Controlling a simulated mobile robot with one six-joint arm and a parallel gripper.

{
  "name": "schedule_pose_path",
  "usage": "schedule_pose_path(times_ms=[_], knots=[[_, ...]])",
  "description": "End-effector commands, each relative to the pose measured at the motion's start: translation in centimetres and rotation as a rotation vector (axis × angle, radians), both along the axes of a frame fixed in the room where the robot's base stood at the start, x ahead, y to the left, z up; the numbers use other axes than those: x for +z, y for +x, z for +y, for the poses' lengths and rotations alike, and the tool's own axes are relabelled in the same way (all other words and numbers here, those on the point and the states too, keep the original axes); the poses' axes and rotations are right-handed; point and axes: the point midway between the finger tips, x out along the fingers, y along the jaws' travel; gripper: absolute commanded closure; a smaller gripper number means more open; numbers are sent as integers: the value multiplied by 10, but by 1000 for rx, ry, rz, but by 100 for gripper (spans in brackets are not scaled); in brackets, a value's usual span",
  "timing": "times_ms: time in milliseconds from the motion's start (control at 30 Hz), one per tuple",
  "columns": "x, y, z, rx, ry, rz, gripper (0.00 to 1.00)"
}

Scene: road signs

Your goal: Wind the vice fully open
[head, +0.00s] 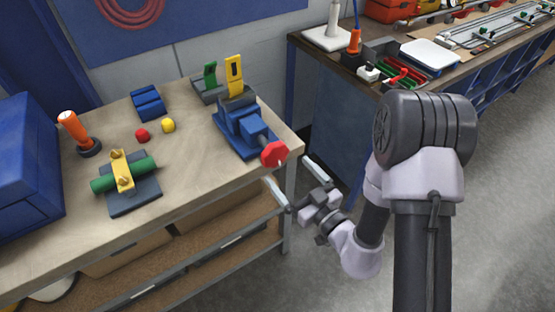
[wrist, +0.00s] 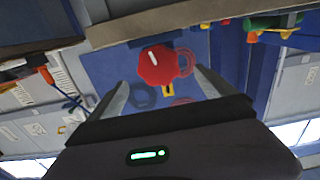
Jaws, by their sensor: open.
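The blue vice (head: 240,124) stands at the right end of the wooden workbench (head: 190,165), with a yellow upright plate (head: 234,76) at its back. How far its jaws are apart is hard to tell. Its red octagonal handle (head: 274,153) faces the bench's right front corner. My gripper (head: 296,180) is open and empty, off the bench edge, below and right of the handle and apart from it. In the wrist view the red handle (wrist: 157,66) with a white mark shows between the two open fingers, beyond their tips.
On the bench are a green cylinder (head: 140,172) on a grey stand, red (head: 142,135) and yellow (head: 168,126) balls, a blue block (head: 148,102) and an orange-handled tool (head: 74,130). A second workbench (head: 340,60) stands behind right. Open floor lies at front right.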

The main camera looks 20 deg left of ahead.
Motion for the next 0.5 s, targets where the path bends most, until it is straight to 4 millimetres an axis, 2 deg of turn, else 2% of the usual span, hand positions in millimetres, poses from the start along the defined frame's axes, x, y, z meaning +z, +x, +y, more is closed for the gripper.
schedule_pose_path(times_ms=[100, 200, 333, 500], knots=[[3, 20, 25, 4, 0, -6, 6], [3, 34, 41, 2, 0, -4, 6], [2, 46, 54, 2, -1, -3, 6], [2, 52, 61, 0, -1, 0, 6]])
